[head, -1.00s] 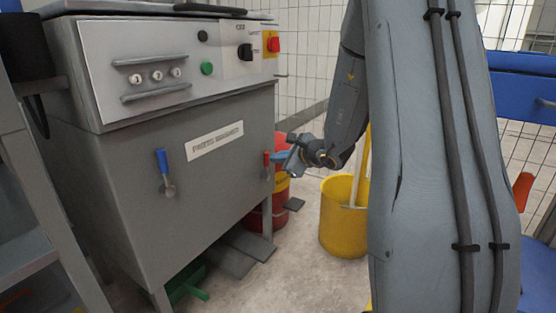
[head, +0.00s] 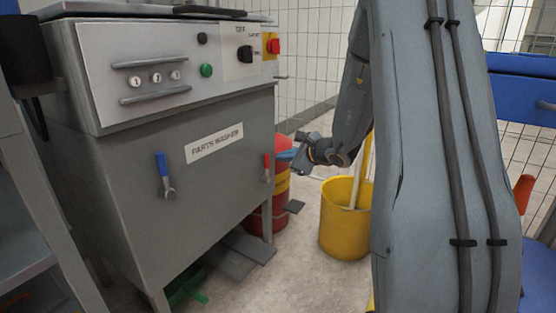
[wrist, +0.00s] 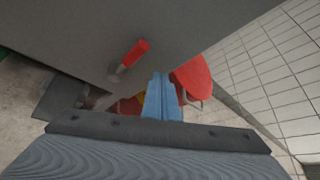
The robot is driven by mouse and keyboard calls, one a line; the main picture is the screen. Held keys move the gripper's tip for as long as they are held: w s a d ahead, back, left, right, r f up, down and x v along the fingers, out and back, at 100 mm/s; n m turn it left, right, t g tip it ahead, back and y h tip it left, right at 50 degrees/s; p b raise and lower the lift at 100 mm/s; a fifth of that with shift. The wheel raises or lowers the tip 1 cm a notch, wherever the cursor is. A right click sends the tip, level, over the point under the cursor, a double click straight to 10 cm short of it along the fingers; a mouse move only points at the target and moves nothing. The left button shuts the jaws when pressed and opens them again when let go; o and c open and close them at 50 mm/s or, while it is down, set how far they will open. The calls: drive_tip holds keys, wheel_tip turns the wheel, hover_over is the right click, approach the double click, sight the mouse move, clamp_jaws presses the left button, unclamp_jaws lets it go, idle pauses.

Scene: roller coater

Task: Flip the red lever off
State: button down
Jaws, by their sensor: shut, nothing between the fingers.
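The red lever (head: 266,167) is on the right side of the grey parts washer's front, its handle pointing up. In the wrist view the red lever (wrist: 135,52) shows up and left of my fingers, clear of them. My gripper (head: 283,155) is shut and empty, with blue fingers pointing toward the washer just right of the lever. In the wrist view my gripper (wrist: 161,80) shows its fingers together. A small gap appears between fingertips and lever; the exact depth is hard to tell.
A blue-handled lever (head: 162,165) is on the washer front (head: 110,165) to the left. A red bin (head: 280,200) stands behind the gripper and a yellow bucket (head: 343,235) below right. A white tiled wall (wrist: 265,75) is on the right.

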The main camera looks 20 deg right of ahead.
drive_tip(key=s+d+p, duration=0.1)
drive_tip(key=s+p, duration=0.2)
drive_tip(key=s, duration=0.7)
